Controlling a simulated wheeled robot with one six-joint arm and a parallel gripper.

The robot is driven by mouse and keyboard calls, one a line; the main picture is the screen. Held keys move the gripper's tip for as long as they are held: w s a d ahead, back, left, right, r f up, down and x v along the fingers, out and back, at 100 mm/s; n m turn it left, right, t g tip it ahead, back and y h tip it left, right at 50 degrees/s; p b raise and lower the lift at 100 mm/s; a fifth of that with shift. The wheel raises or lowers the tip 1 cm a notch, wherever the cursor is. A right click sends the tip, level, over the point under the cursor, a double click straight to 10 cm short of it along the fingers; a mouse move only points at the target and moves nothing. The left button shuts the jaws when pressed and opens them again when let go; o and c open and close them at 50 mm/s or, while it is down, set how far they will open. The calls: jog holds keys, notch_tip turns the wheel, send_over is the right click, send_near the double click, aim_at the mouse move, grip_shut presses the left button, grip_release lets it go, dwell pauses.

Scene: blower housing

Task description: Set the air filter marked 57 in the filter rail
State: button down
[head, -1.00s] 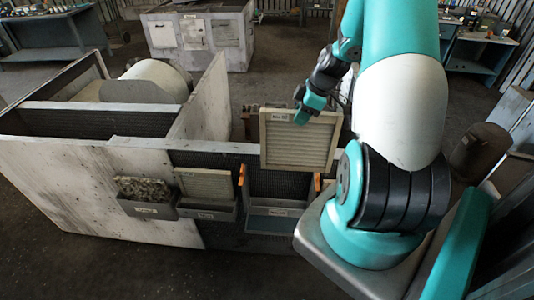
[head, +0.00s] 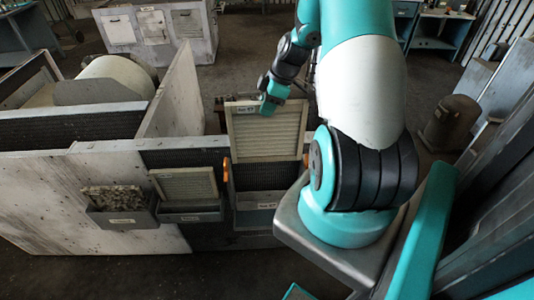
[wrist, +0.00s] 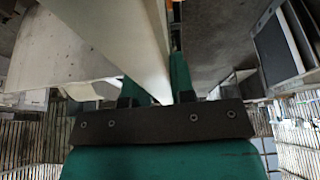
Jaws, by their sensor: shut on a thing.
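My gripper (head: 270,104) is shut on the top edge of a pale, square, pleated air filter (head: 268,136) and holds it upright. The small tag on its top edge is too blurred to read surely. In the head view it is in front of or at the dark opening of the filter rail, between two orange side pieces (head: 227,170); I cannot tell whether it touches the rail (head: 262,177). In the wrist view the filter's pale frame (wrist: 142,50) runs between the teal fingers of my gripper (wrist: 160,88).
Left of the rail, another pale filter (head: 185,185) leans in a grey labelled holder (head: 190,214). Beside it is a grey bin (head: 125,218) of lumpy grey material. The housing's upright panel (head: 172,95) rises at the left behind. A grey tray (head: 258,218) sits under the rail.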

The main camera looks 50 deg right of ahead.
jog(key=b, duration=1.5)
send_over(268, 161)
jog(key=f, duration=1.1)
jog(key=w+f, duration=0.1)
jog(key=f, duration=0.4)
jog(key=shift+d+f, duration=0.2)
jog(key=shift+d, duration=0.2)
jog(key=shift+s+f+b, duration=0.1)
jog(key=shift+f+b, duration=1.45)
jog(key=shift+f, duration=0.5)
jog(key=shift+f+b, duration=1.15)
jog(key=shift+f, duration=0.2)
jog(key=shift+f+b, duration=1)
jog(key=shift+f, duration=0.3)
